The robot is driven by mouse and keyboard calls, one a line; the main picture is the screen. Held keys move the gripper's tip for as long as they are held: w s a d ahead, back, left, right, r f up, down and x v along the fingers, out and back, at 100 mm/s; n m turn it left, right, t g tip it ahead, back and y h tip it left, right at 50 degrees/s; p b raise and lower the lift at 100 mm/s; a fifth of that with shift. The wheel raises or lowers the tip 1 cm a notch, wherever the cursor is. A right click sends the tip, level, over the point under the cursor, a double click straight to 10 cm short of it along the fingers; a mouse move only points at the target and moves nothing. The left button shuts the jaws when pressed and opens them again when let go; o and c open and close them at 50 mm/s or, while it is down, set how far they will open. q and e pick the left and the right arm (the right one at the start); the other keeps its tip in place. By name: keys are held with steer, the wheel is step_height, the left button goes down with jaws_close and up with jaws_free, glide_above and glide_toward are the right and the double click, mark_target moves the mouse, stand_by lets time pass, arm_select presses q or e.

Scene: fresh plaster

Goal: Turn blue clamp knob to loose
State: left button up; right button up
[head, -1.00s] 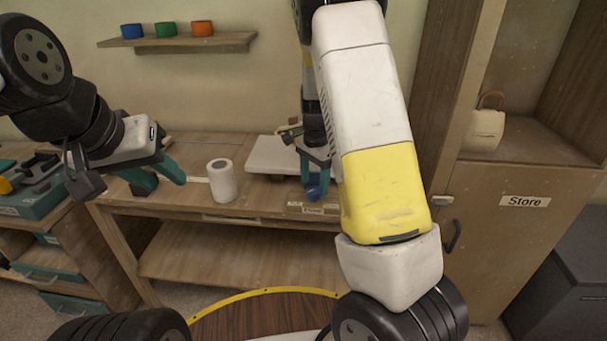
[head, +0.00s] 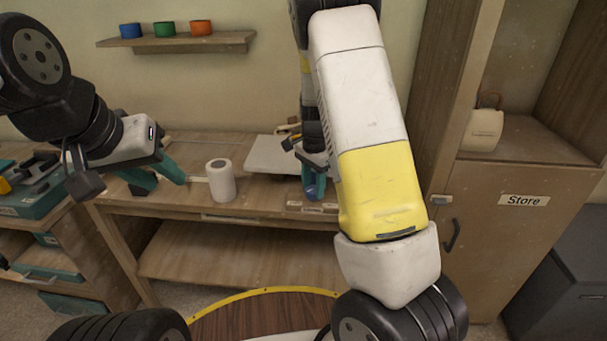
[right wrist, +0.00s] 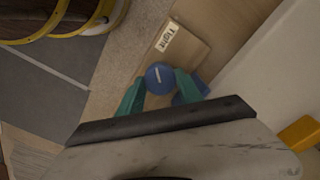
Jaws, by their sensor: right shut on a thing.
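The blue clamp knob (right wrist: 160,77) is round, with a white line on its face, in the right wrist view. My right gripper (right wrist: 159,86) has its teal fingers on either side of the knob and is shut on it. In the head view, my right gripper (head: 314,186) is at the front edge of the workbench and mostly covers the knob. A small white label (right wrist: 167,37), seemingly reading "Tight", sits beside the knob.
A white roll (head: 221,181) stands on the workbench (head: 265,200), left of my right gripper. A pale flat plate (head: 275,155) lies behind that gripper. A teal tray (head: 35,195) is at far left. A cupboard marked "Store" (head: 524,200) stands to the right.

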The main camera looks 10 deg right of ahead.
steer(key=shift+n, duration=0.3)
steer(key=n, duration=0.3)
steer(key=shift+n, duration=0.4)
steer(key=n, duration=0.4)
steer(key=shift+n, duration=0.3)
steer(key=n, duration=0.4)
steer(key=shift+n, duration=0.3)
steer(key=n, duration=0.4)
steer(key=o, duration=1.4)
steer(key=shift+c, duration=0.2)
